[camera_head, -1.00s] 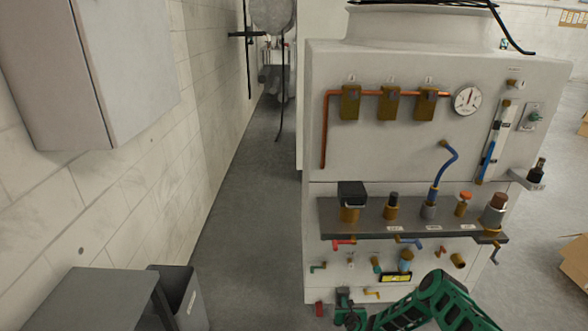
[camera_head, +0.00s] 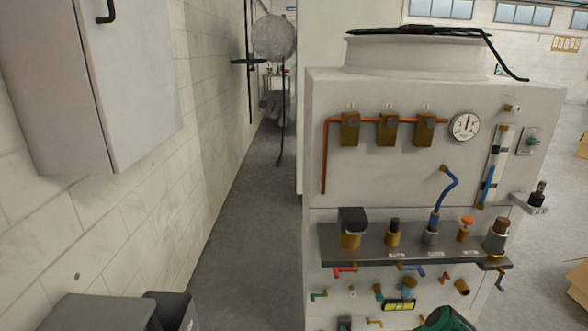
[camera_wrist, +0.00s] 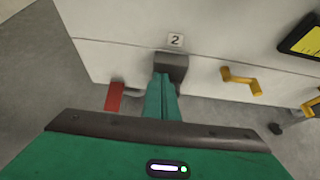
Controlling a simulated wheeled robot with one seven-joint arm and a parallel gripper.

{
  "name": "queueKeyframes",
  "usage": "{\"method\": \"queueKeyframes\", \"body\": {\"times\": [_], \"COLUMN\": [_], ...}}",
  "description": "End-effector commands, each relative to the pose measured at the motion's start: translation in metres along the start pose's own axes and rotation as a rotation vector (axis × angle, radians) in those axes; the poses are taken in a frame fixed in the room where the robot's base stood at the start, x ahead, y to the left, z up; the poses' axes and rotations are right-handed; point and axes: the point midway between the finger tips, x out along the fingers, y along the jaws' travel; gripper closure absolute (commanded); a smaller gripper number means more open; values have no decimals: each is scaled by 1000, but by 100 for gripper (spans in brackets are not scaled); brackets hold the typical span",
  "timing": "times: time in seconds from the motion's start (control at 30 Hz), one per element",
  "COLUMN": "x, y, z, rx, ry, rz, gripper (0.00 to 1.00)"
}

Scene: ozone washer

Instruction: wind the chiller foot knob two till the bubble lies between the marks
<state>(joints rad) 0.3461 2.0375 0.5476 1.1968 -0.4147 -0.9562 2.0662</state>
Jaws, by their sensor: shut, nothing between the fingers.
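In the wrist view, a dark grey block-shaped knob (camera_wrist: 171,66) sits under a label marked 2 (camera_wrist: 175,40) at the foot of the white cabinet. My gripper (camera_wrist: 163,78) is shut, its green fingertips together and overlapping the knob's lower edge. I cannot tell whether they touch it. The knob's top also shows at the bottom edge of the head view (camera_head: 344,323), where only part of my green arm is visible. The yellow level in a black frame (camera_head: 400,306) is on the cabinet front, partly seen in the wrist view (camera_wrist: 303,38). The bubble's position is too small to read.
Above the level, a dark shelf (camera_head: 370,243) carries several fittings and sticks out. Grey floor (camera_head: 235,230) is clear left of the cabinet.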

Motion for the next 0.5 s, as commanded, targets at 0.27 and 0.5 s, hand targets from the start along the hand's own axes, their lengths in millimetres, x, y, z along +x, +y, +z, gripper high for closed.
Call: {"method": "queueKeyframes", "body": {"times": [0.27,0.5], "x": [-1,-5], "y": [0,2], "z": [-1,5], "rx": [-1,-1], "ry": [4,3], "rz": [0,0], "gripper": [100,100]}}
